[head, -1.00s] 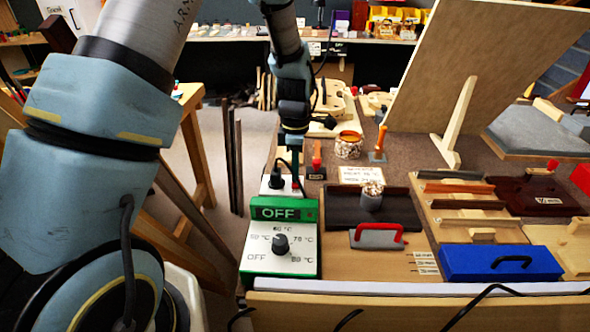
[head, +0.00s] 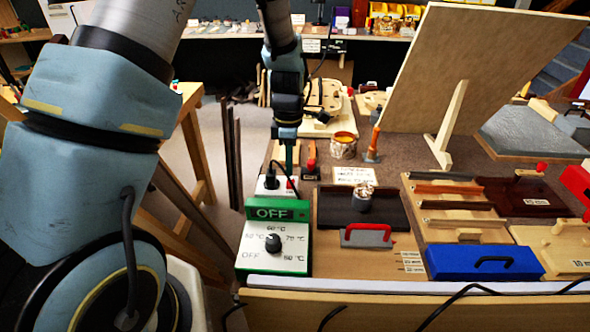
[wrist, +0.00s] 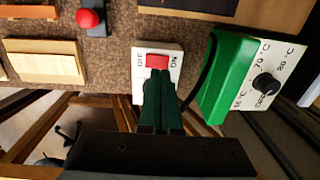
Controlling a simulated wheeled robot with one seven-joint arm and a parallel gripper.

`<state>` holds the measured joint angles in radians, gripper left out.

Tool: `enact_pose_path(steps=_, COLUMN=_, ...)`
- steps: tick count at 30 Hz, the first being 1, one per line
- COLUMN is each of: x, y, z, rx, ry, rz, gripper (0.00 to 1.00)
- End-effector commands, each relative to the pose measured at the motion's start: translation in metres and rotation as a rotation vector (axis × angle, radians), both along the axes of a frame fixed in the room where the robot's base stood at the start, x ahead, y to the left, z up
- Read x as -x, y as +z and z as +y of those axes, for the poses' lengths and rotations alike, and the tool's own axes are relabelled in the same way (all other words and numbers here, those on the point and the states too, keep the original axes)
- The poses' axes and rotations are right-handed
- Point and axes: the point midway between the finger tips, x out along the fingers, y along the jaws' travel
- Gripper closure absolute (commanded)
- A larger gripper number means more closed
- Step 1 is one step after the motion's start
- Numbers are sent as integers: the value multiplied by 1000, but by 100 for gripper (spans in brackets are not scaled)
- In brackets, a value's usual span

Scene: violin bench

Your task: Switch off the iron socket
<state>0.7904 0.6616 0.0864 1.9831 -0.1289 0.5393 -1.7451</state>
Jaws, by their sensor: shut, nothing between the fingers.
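The iron socket is a white plate (head: 270,191) at the left edge of the bench, with a black plug (head: 271,180) in it. Its red rocker switch (wrist: 157,62) shows in the wrist view between the words OFF and ON. Which side is pressed I cannot tell. My gripper (wrist: 160,84) has its dark green fingers together and empty, pointing at the plate just below the rocker. They hide the plate's lower part there. In the head view my gripper (head: 289,168) is over the socket's right side, and I cannot tell whether it touches.
A green control box (head: 272,240) with a dial and an OFF display stands in front of the socket. A dark tray (head: 390,208) is farther right.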

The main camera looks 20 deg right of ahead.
Motion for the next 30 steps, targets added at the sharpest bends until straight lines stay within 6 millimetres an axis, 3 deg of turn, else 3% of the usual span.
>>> enact_pose_path(steps=1, x=-4, y=15, z=0, rx=4, ry=1, rz=-7, gripper=100)
enact_pose_path(steps=6, x=-5, y=53, z=-1, rx=8, ry=0, rz=-11, gripper=100)
enact_pose_path(steps=12, x=-6, y=88, z=-1, rx=7, ry=0, rz=-10, gripper=100)
enact_pose_path(steps=18, x=-7, y=105, z=-1, rx=6, ry=1, rz=-10, gripper=100)
enact_pose_path(steps=30, x=-7, y=107, z=-1, rx=5, ry=2, rz=-9, gripper=100)
